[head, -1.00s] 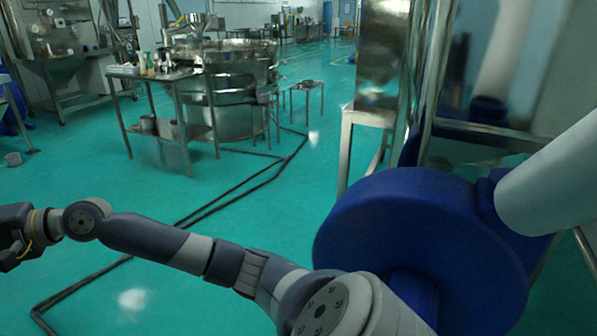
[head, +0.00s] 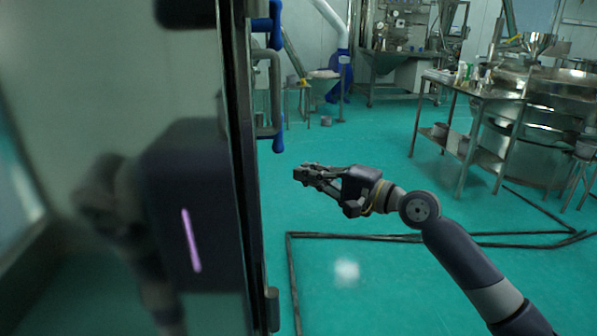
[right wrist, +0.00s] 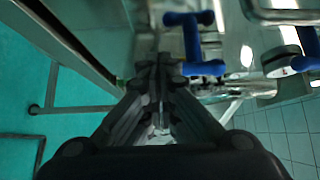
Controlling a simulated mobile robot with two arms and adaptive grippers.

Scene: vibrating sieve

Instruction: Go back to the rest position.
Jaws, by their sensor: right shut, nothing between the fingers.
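My right gripper (head: 306,174) is in the middle of the head view, held out in the air over the green floor. Its fingers are together with nothing between them. It points left, toward the edge of a large glossy panel, and appears apart from it. In the right wrist view the shut fingers (right wrist: 160,70) point up the picture, with blue handles beyond them. My left gripper is in neither view.
The glossy panel (head: 90,80) fills the left of the head view, with blue-ended handles (head: 276,80) on its edge. A steel table (head: 480,88) and a round sieve machine (head: 540,100) stand at the right. Black tracks (head: 330,236) lie on the floor. Open floor (head: 370,290) lies in front.

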